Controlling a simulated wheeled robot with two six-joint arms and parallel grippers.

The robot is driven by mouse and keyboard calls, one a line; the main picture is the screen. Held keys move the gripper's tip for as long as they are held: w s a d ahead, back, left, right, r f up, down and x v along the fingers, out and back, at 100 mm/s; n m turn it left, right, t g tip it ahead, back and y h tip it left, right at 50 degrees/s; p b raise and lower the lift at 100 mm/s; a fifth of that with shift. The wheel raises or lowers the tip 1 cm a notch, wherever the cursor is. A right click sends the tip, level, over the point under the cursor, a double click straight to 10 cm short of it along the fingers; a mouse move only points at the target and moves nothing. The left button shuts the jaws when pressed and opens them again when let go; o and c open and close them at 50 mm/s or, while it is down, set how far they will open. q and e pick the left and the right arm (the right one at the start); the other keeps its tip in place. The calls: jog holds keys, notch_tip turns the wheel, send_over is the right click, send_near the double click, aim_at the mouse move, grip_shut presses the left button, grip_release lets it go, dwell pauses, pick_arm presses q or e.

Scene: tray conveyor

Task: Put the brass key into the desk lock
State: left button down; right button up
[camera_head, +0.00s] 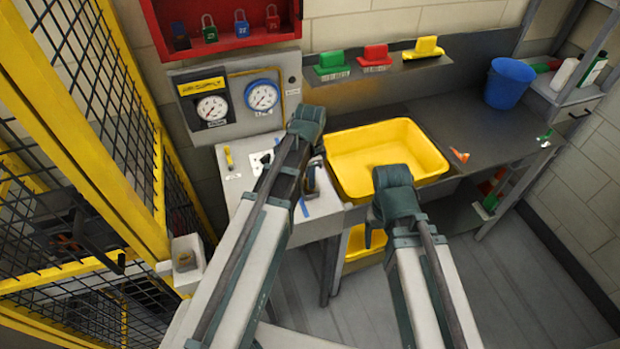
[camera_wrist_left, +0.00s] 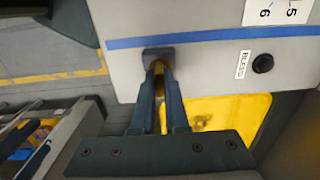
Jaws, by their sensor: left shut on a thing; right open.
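My left gripper (camera_wrist_left: 160,88) is shut on the brass key (camera_wrist_left: 159,78), which shows as a narrow golden strip between the fingers. The fingertips are at a dark square block (camera_wrist_left: 158,54), likely the desk lock, at the edge of the grey panel. The fingers hide most of the key, and I cannot tell whether its tip is in the lock. In the head view the left gripper (camera_head: 311,182) is low over the grey desk (camera_head: 325,215), partly hidden by my arm. My right gripper (camera_head: 371,236) is open, in front of the yellow tub; its fingers are mostly hidden.
A yellow tub (camera_head: 385,150) stands right of the desk. A gauge panel (camera_head: 240,98) is behind it, and yellow mesh fencing (camera_head: 130,190) is at left. A blue bucket (camera_head: 508,82) stands on the right bench. A black button (camera_wrist_left: 263,63) is right of the lock.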

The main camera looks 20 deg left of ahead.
pick_arm(q)
jog(key=shift+f, duration=0.2)
jog(key=c, duration=0.8)
grip_release()
jog(key=shift+r, duration=0.1)
jog(key=shift+c, duration=0.2)
notch_tip(320, 180, up, 14)
jog(key=p, duration=1.4)
jog(key=s+d+f+n+b, duration=0.3)
jog(key=s+d+f+b, duration=0.2)
jog(key=s+f+b, duration=0.2)
jog(key=s+d+f+n+y+b, duration=0.1)
jog(key=s+d+f+n+b, duration=0.3)
jog(key=s+f+b, duration=0.3)
notch_tip(320, 180, down, 3)
jog(key=d+b, duration=0.1)
jog(key=b, duration=0.2)
jog(key=shift+s+d, duration=0.15)
jog(key=shift+d, duration=0.1)
